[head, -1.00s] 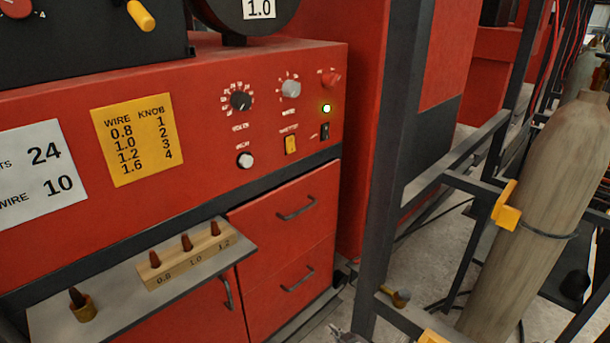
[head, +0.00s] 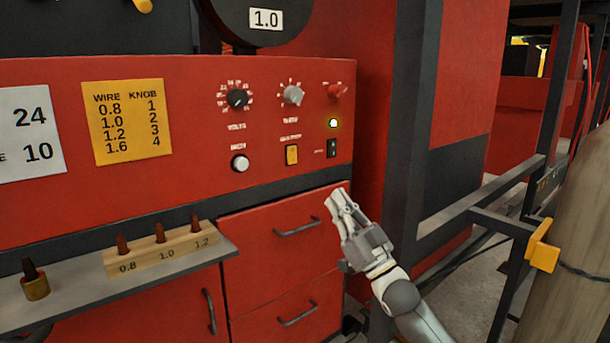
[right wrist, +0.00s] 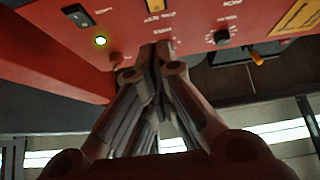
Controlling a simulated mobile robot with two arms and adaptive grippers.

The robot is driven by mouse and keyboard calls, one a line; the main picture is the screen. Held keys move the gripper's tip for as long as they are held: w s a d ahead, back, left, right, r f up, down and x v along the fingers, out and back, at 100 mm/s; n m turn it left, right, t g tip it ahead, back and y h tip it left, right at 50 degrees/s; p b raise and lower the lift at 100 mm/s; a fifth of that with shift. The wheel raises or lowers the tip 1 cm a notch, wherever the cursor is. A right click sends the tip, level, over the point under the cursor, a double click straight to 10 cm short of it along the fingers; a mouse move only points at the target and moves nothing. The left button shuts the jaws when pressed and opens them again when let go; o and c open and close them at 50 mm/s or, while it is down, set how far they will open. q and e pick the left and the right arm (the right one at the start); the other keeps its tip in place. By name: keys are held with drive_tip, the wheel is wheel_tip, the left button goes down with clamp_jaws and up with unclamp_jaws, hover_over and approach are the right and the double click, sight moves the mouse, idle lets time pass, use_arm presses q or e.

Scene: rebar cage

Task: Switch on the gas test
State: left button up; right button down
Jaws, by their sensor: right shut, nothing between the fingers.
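The gas test switch (head: 291,154) is a small yellow rocker on the red machine's front panel, under a small white label. A yellow switch also shows at the top edge of the right wrist view (right wrist: 155,5), partly cut off. My right gripper (head: 337,197) is shut and empty, below and to the right of the yellow switch in the head view, in front of the drawers' top right corner. Its fingertips show together in the right wrist view (right wrist: 155,48), apart from the switch in the picture. My left gripper is not in view.
Near the switch are a black rocker (head: 332,148), a lit green lamp (head: 333,123), a white knob (head: 240,163) and dials. A shelf (head: 185,262) with a wooden tip block (head: 163,252) juts out at lower left. A dark frame post (head: 408,130) stands right of the machine.

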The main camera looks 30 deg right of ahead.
drive_tip(key=shift+w, duration=0.1)
drive_tip(key=p, duration=0.3)
approach(293, 150)
wheel_tip(293, 150, up, 4)
drive_tip(key=shift+w+a+f+p, duration=0.1)
drive_tip(key=shift+w+f+p, duration=0.1)
drive_tip(key=shift+w, duration=0.4)
drive_tip(key=shift+w+f+p, duration=0.1)
drive_tip(key=shift+w+p, duration=0.1)
drive_tip(key=shift+w, duration=0.35)
drive_tip(key=shift+w+a+f+p, duration=0.1)
drive_tip(key=shift+w+f+p, duration=0.1)
drive_tip(key=shift+w, duration=0.4)
